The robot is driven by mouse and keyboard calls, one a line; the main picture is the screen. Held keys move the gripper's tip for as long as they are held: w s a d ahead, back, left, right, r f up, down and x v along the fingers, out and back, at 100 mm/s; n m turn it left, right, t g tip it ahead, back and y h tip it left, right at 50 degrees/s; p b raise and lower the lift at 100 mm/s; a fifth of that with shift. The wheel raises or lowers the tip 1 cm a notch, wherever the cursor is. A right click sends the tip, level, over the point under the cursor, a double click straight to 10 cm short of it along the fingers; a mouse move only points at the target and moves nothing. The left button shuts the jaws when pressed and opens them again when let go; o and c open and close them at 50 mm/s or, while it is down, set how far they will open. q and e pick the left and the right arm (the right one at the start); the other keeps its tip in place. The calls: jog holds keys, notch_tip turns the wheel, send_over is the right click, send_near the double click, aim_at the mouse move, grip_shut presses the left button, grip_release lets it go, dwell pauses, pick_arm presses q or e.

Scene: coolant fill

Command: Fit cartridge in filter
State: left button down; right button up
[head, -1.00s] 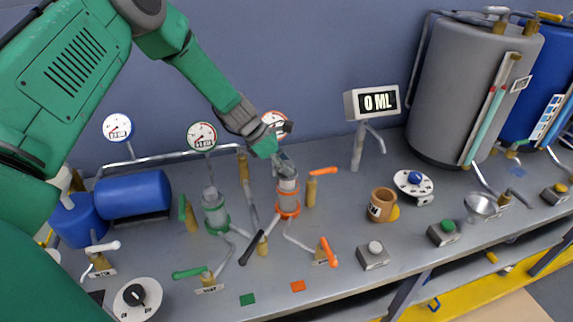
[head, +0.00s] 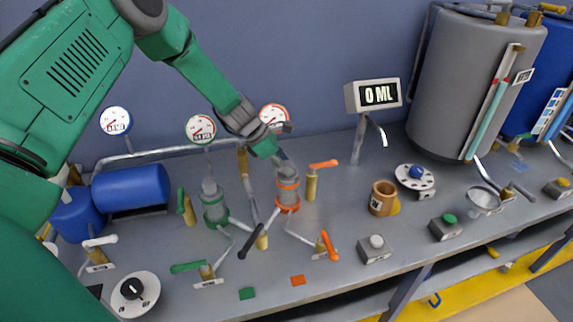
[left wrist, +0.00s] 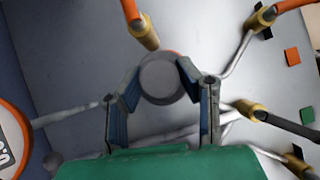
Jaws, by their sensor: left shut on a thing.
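My left gripper (head: 286,163) reaches down over the orange-ringed filter housing (head: 288,207). In the left wrist view its two blue-grey fingers (left wrist: 162,85) are shut around the sides of a round grey cartridge (left wrist: 163,78), seen from its end. In the head view the cartridge (head: 288,173) is upright and in line with the orange-ringed housing. Its lower part is hidden, and I cannot tell how deep it sits. A green-ringed filter (head: 215,207) stands to the left with a grey top. My right gripper is not in view.
Valves with orange handles (head: 324,164) and (head: 328,246) stand close to the right of the orange-ringed housing. A black-handled valve (head: 252,242) is in front of it. Gauges (head: 201,128) stand behind. A brown mug (head: 382,198) and a display post (head: 358,150) are further right.

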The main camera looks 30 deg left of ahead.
pick_arm(q)
jog(key=shift+f+b, duration=0.5)
jog(key=shift+f, duration=0.35)
jog(key=c, duration=1)
grip_release()
jog(key=shift+c, duration=0.2)
jog(key=shift+r, duration=0.1)
jog(key=shift+s+a+r, duration=0.1)
jog(key=shift+a+r, duration=0.05)
jog(key=shift+r, duration=0.05)
jog(key=v, duration=1.1)
jog(key=shift+a, duration=0.2)
jog(key=shift+s, duration=0.1)
